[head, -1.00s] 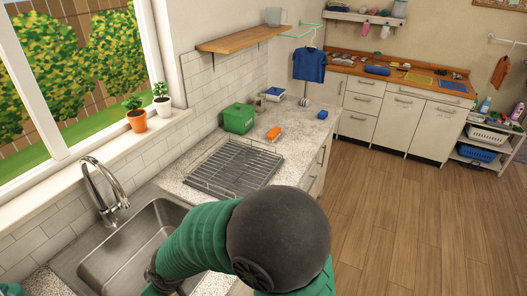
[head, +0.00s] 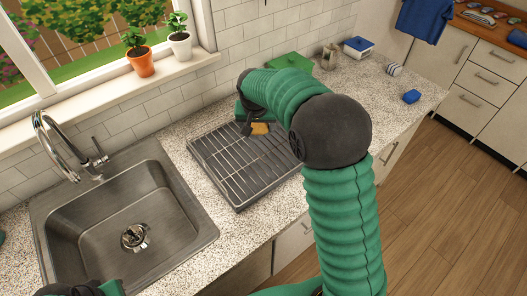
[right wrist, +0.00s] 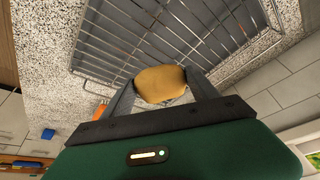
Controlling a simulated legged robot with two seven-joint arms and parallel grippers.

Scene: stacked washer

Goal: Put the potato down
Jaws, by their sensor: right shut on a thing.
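The potato (head: 260,128) is a small yellow-brown lump. In the head view it shows at the far part of the wire drying rack (head: 225,163), beside the sink. My right gripper (head: 252,127) is shut on it; my green arm partly hides the hand. In the right wrist view the potato (right wrist: 162,84) sits between the two dark fingers of the gripper (right wrist: 160,92), with the rack bars (right wrist: 180,35) around it. I cannot tell whether it touches the rack. My left gripper (head: 85,288) shows only partly at the bottom left edge; its jaws are unclear.
The steel sink (head: 110,215) with its tap (head: 62,150) is left of the rack. A green box (head: 292,62), partly hidden, and a blue-and-white container (head: 358,47) stand behind. A blue item (head: 411,96) lies near the counter's right edge.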

